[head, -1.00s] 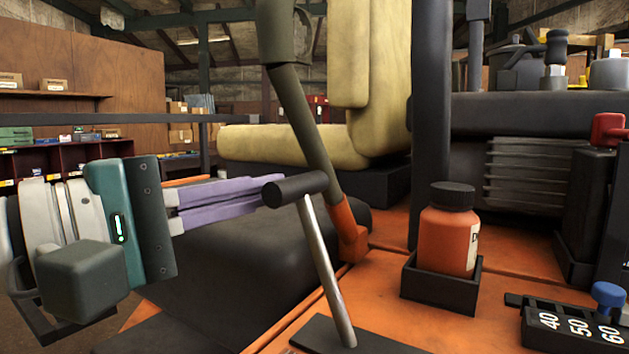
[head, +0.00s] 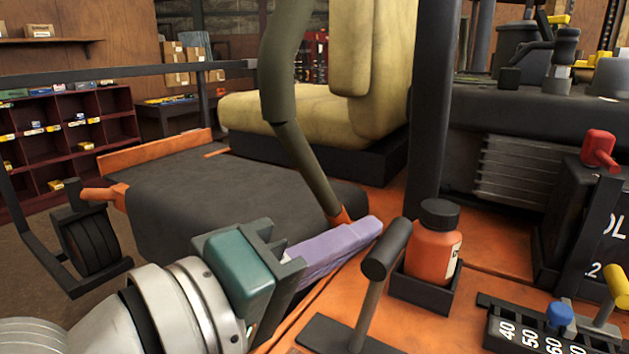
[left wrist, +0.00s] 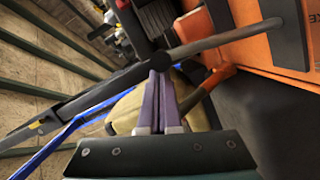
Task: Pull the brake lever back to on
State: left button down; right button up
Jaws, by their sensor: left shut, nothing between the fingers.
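The brake lever (head: 387,250) is a metal rod with a black crossbar handle, standing in a dark slotted plate on the orange deck. It leans to the right in the head view. My left gripper (head: 372,228) has a teal body and purple fingers that are shut with nothing between them. Its fingertips are right at the handle; I cannot tell if they touch. In the left wrist view the fingertips (left wrist: 160,78) lie close to the black handle (left wrist: 128,77) and the lever's rod (left wrist: 225,40). My right gripper is not in view.
An orange bottle (head: 434,250) in a black holder stands just right of the lever. A dark olive post (head: 300,160) rises behind my gripper, before the yellow seat (head: 265,115). Blue (head: 559,315), yellow (head: 616,285) and red (head: 599,148) knobs are at the right.

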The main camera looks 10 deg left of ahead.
pick_arm(q)
jog(key=d+p, duration=0.1)
jog(key=s+d+m, duration=0.1)
jog(key=shift+d+m+p, duration=0.3)
jog(key=shift+d+p, duration=0.1)
jog(key=shift+s+d+f+m+y+p, duration=0.3)
jog(key=shift+d+f+m+y+p, duration=0.15)
jog(key=shift+d, duration=0.2)
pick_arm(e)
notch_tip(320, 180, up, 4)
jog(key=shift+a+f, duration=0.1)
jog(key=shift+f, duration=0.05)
